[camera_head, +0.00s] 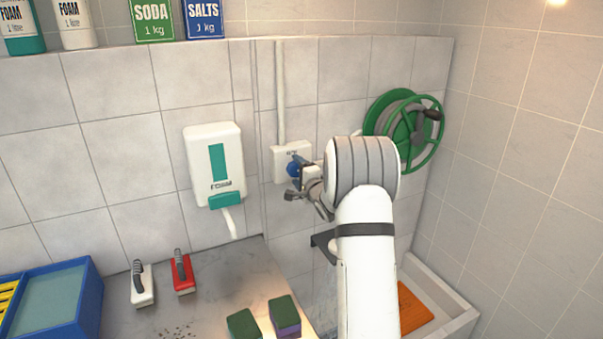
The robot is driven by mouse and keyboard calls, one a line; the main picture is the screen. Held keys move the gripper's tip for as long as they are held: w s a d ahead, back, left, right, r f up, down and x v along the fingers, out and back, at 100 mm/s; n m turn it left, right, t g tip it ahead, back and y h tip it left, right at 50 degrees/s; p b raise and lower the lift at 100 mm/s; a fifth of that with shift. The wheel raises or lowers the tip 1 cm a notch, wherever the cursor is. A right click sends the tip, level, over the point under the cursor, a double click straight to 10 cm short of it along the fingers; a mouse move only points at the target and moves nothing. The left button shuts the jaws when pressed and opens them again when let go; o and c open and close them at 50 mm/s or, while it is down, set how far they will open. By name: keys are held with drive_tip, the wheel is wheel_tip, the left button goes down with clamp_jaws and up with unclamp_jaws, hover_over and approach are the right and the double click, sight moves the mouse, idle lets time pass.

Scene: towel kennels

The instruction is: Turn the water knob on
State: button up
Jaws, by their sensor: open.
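The water knob (293,169) is a small blue round knob on a white wall plate (283,152), with a white pipe (280,90) rising from the plate. My white arm reaches up from the lower right toward the wall. My gripper (295,178) is at the knob, its dark fingers open and seeming to lie above and below it. I cannot tell whether they touch it. Part of the knob and the plate's right side are hidden by my gripper and wrist.
A foam dispenser (205,165) hangs left of the plate. A green hose reel (407,130) is on the wall behind my arm's right side. Brushes (183,272), sponges (285,315) and a blue tray (88,300) rest on the counter. A basin (452,322) holds an orange item (412,308).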

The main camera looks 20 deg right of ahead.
drive_tip(key=s+b, duration=0.2)
drive_tip(key=s, duration=0.5)
drive_tip(key=shift+s+d, duration=0.15)
drive_tip(key=shift+s, duration=0.15)
drive_tip(key=s+a+n+g, duration=0.3)
drive_tip(key=s+a, duration=0.2)
drive_tip(key=s, duration=0.3)
drive_tip(key=s+a+r+n+g+h, duration=0.1)
drive_tip(key=s+a+n+g, duration=0.2)
drive_tip(key=s, duration=0.4)
drive_tip(key=s+a+n+g+h, duration=0.1)
drive_tip(key=s+a+n+g, duration=0.3)
drive_tip(key=s, duration=0.4)
drive_tip(key=a+n, duration=0.1)
drive_tip(key=a, duration=0.1)
drive_tip(key=shift+s+a+r, duration=0.2)
drive_tip(key=shift+s+a, duration=0.1)
drive_tip(key=shift+s, duration=0.05)
drive_tip(key=s+a+f+n+g, duration=0.1)
drive_tip(key=s+a+n, duration=0.1)
drive_tip(key=s, duration=0.3)
drive_tip(key=s+a+f+n+g+y, duration=0.1)
drive_tip(key=s+a+n+g, duration=0.1)
drive_tip(key=s, duration=0.3)
drive_tip(key=s+a+n+g, duration=0.1)
drive_tip(key=s+a+n, duration=0.1)
drive_tip(key=s, duration=0.3)
drive_tip(key=shift+s+a+f+n+g, duration=0.15)
drive_tip(key=shift+s+f+n+g, duration=0.25)
drive_tip(key=shift+c, duration=0.2)
